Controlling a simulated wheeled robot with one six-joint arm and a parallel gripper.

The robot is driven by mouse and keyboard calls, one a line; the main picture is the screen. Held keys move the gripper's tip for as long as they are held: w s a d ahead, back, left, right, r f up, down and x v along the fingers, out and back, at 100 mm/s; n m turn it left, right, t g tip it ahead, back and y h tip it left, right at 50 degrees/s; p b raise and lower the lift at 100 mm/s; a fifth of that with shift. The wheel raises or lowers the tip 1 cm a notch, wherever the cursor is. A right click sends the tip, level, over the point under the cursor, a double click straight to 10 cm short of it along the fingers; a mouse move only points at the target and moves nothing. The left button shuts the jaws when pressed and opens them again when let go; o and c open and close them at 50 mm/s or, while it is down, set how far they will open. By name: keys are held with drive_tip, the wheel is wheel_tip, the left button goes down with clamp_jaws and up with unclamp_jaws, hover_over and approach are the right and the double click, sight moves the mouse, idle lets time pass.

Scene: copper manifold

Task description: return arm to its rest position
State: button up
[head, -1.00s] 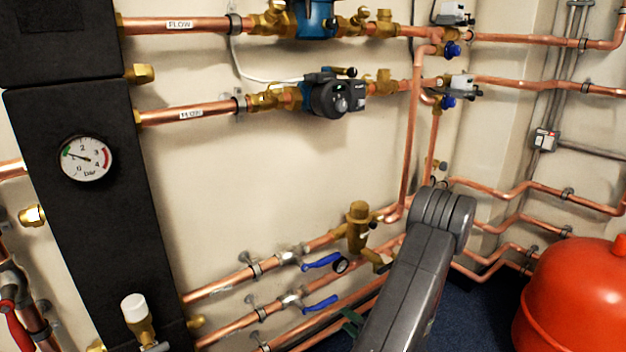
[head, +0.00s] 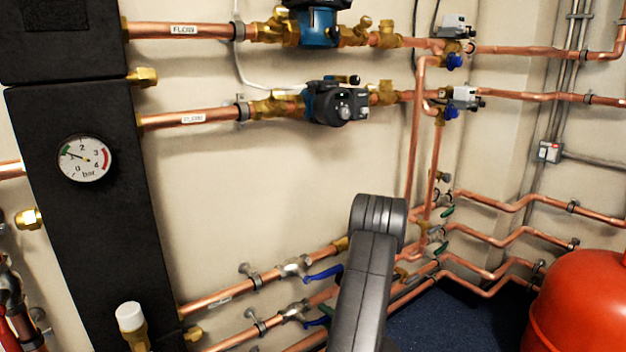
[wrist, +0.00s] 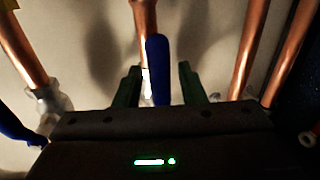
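My arm (head: 365,285) rises from the bottom edge in the head view, its rounded joint in front of the lower copper pipes. It hides most of my gripper there. In the wrist view my gripper (wrist: 158,85) shows two dark green fingers standing apart. A blue valve lever (wrist: 158,62) appears between them, with gaps visible on both sides. I cannot tell its depth relative to the fingertips. Nothing is seen gripped.
Lower copper pipes (head: 220,297) with a blue-handled valve (head: 325,273) run close behind my arm. A black manifold with a pressure gauge (head: 84,158) stands left. A red vessel (head: 580,305) stands right. Blue floor (head: 450,325) shows between.

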idle(0.3)
drive_tip(key=p+v, duration=0.4)
drive_tip(key=v, duration=1)
drive_tip(key=b+x, duration=0.4)
drive_tip(key=x, duration=0.9)
drive_tip(key=shift+w+a+f, duration=0.2)
drive_tip(key=shift+w+a, duration=0.15)
drive_tip(key=shift+w, duration=0.1)
drive_tip(key=shift+f+m+y+p, duration=0.35)
drive_tip(key=shift+f+m, duration=0.2)
drive_tip(key=shift+m, duration=0.35)
